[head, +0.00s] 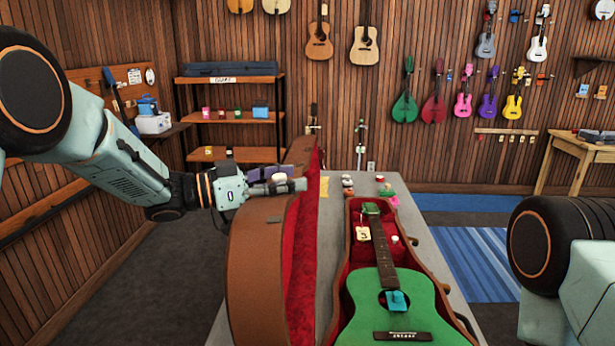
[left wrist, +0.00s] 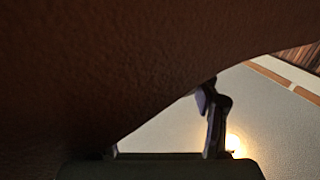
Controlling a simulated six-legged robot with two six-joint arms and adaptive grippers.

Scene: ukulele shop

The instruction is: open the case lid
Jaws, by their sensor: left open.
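The case lid (head: 252,275) is brown outside with red lining. In the head view it stands raised, roughly on edge, along the left side of the case. The case body (head: 347,235) is open, with red lining, and a green guitar (head: 420,318) lies in it. My left gripper (head: 284,183) is open at the upper edge of the lid, toward its far end. In the left wrist view the lid's brown shell (left wrist: 100,70) fills much of the picture close to the fingers. I cannot tell whether they touch it. My right gripper is out of view.
The case rests on a grey table (head: 398,187) with several small items at its far end. A shelf rack (head: 230,115) stands behind on the left. A wooden bench (head: 570,145) is at the far right. Dark floor (head: 180,270) lies left of the lid.

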